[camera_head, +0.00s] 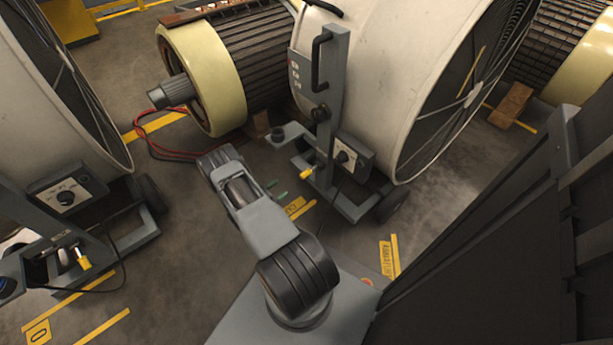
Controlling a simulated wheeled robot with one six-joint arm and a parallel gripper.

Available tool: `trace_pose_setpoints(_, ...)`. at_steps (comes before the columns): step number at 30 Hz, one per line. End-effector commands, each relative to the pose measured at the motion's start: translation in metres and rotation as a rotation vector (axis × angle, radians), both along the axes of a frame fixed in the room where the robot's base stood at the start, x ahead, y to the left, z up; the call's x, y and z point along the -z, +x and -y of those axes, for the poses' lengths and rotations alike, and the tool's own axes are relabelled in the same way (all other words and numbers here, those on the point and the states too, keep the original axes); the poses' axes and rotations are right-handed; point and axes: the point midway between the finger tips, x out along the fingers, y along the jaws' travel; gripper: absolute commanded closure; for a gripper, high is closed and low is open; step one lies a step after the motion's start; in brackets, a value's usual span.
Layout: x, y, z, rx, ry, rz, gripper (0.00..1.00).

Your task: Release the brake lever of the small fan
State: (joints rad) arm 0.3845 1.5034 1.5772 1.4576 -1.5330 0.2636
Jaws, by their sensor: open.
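Two drum fans on wheeled grey frames are in view, and I cannot tell which one is the small fan. One fan (385,75) stands right of centre, with a yellow-tipped lever (306,174) low on its frame. The other fan (50,110) is cut off by the left edge, with a yellow-tipped lever (84,263) low on its frame.
A large motor rotor (225,70) lies behind the centre fan, with red cables (165,150) on the floor. Control boxes with knobs sit on both fan frames. A black cable trails from the left frame. Bare floor (190,235) with yellow markings lies between the fans.

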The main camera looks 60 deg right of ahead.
Motion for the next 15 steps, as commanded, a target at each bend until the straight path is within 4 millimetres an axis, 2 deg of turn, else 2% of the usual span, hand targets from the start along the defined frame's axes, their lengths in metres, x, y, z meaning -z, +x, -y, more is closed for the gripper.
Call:
trace_pose_setpoints(5, 0.006, -0.015, 0.012, 0.03, -0.028, -0.019, 0.48)
trace_pose_setpoints(15, 0.007, -0.034, 0.074, 0.031, -0.029, -0.018, 0.48)
